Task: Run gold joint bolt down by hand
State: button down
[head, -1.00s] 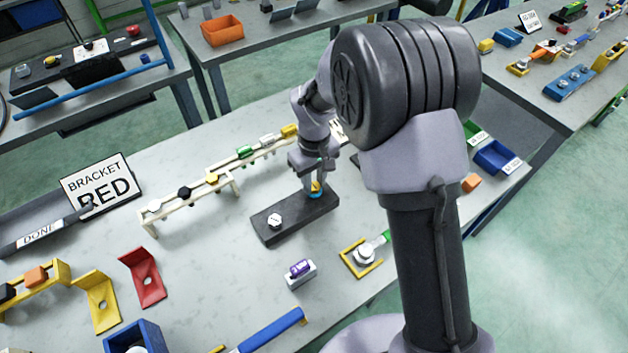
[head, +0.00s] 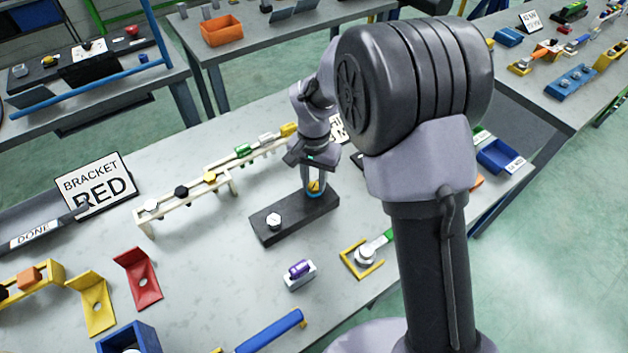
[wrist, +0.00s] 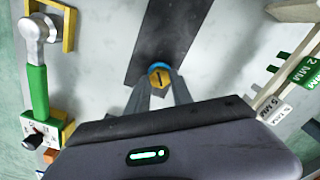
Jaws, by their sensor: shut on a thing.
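The gold joint bolt (wrist: 159,76) has a hex head with a dark mark on top. It stands at one end of a dark block (head: 292,216), with a blue ring (wrist: 157,66) around it. My gripper (wrist: 158,88) is shut on the gold bolt, its two fingers on either side of the head. In the head view my gripper (head: 314,188) points straight down over the block's right end. The bolt's shank and the joint beneath are hidden.
A white hex bolt (head: 274,221) stands at the block's left end. A cream rack (head: 187,197) with coloured bolts runs behind. A green-handled tool (head: 376,248) sits in a yellow frame to the right. A purple piece (head: 300,268) in a small holder stands in front.

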jog(key=m+b, duration=0.1)
jog(key=m, duration=0.4)
jog(key=shift+w+m+b, duration=0.1)
jog(key=shift+m+b, duration=0.2)
jog(key=m+b, duration=0.1)
jog(key=m, duration=0.3)
jog(key=m+b, duration=0.2)
jog(key=m, duration=0.3)
jog(key=m+b, duration=0.1)
jog(key=m, duration=0.3)
jog(key=shift+r, duration=0.1)
jog(key=shift+m+b, duration=0.3)
jog(key=shift+b, duration=0.05)
jog(key=c, duration=1.1)
grip_release()
